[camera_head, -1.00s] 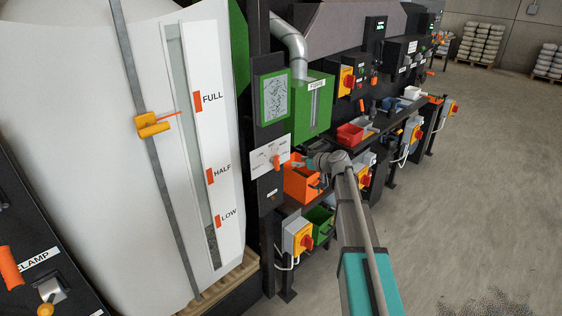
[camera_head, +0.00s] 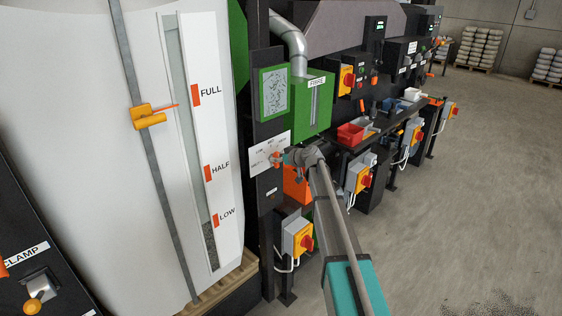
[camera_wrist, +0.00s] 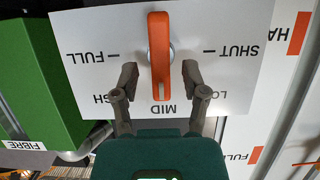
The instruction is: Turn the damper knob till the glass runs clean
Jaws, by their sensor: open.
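The orange damper knob (camera_wrist: 158,55) stands on a white plate (camera_wrist: 85,75) marked FULL, HIGH, MID, LOW and SHUT. The plate is upside down in the wrist view, and the knob's bar lines up with MID. My gripper (camera_wrist: 159,75) is open, one finger on either side of the bar, with gaps visible between. In the head view my gripper (camera_head: 284,158) is at the plate and hides part of the knob (camera_head: 276,160). The green-framed glass (camera_head: 274,92) above it shows dark specks on grey.
A green FIBRE box (camera_head: 312,105) with a pipe is right of the plate. An orange bin (camera_head: 296,185) is below, partly hidden by my arm. A big white bag (camera_head: 80,150) with a level gauge (camera_head: 205,140) fills the left. Open floor lies right.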

